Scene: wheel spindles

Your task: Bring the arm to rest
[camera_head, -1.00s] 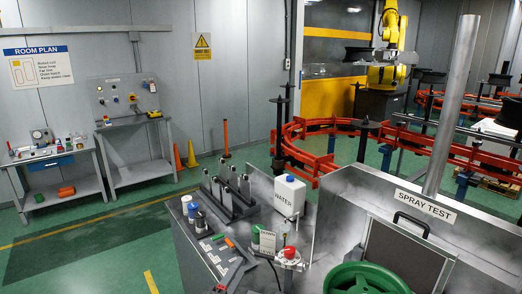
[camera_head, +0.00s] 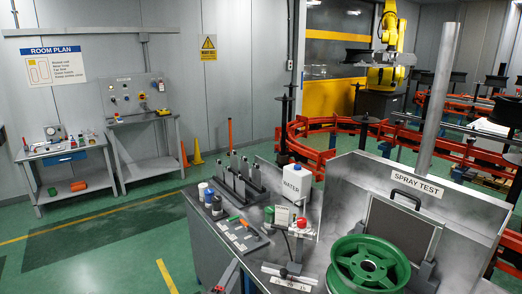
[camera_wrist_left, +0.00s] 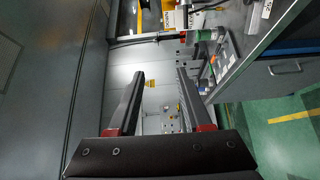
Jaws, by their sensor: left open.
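My left gripper (camera_head: 234,273) comes in at the bottom edge of the head view, and only its front end shows there. In the left wrist view my left gripper (camera_wrist_left: 160,75) has two dark fingers with red bases, set wide apart with nothing between them. A green wheel (camera_head: 368,263) lies on the spray test bench at the lower right of the head view, apart from the gripper. My right gripper does not show.
The grey bench (camera_head: 205,250) carries a white water bottle (camera_head: 293,185), small jars and a row of upright dark holders (camera_head: 240,178). A panel marked spray test (camera_head: 415,192) stands behind the wheel. Green floor (camera_head: 120,250) is clear at the left.

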